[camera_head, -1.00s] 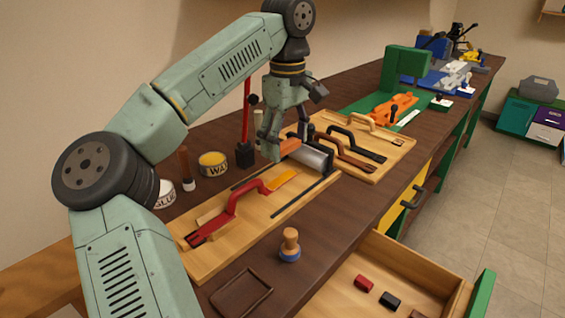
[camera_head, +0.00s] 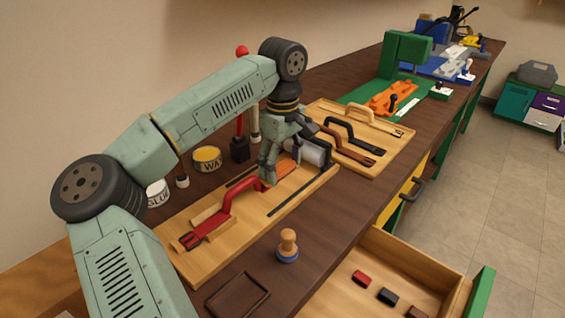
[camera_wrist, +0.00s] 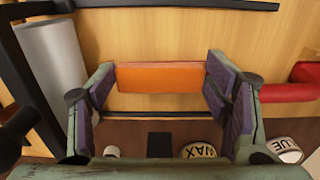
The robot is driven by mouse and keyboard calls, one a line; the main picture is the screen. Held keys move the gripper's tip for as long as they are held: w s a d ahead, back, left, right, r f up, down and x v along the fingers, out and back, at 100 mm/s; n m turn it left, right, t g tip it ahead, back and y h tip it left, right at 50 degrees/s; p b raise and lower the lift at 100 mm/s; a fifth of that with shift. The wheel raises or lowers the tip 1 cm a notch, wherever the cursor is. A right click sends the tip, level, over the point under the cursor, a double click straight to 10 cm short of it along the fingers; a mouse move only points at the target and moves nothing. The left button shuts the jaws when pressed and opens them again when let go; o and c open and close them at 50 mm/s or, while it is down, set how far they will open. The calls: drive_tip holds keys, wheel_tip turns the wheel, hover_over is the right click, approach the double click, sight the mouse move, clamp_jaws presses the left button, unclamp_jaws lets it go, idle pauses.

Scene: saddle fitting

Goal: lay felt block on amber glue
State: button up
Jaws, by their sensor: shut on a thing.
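The orange felt block (camera_wrist: 160,77) spans the gap between my two finger pads in the wrist view. It also shows beside the fingers in the head view (camera_head: 287,167). My gripper (camera_head: 270,178) is shut on it, low over the wooden board at the far end of the red-handled tool (camera_head: 238,193). The red handle also shows at the right of the wrist view (camera_wrist: 290,92). The amber glue is hidden behind or under my gripper and the block. I cannot tell whether the block touches it.
A grey roller (camera_head: 308,152) lies close beside my gripper, also in the wrist view (camera_wrist: 52,65). A wax tin (camera_head: 207,160) and a glue tin (camera_head: 157,192) stand behind the board. A wooden stamp (camera_head: 288,245) stands in front. A second board (camera_head: 395,152) holds several handles.

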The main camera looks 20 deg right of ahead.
sight(282, 168)
drive_tip(key=shift+f, duration=0.25)
drive_tip(key=shift+f, duration=0.1)
drive_tip(key=o, duration=0.7)
wheel_tip(282, 168, up, 12)
drive_tip(key=shift+r+b, duration=0.15)
drive_tip(key=shift+b, duration=0.5)
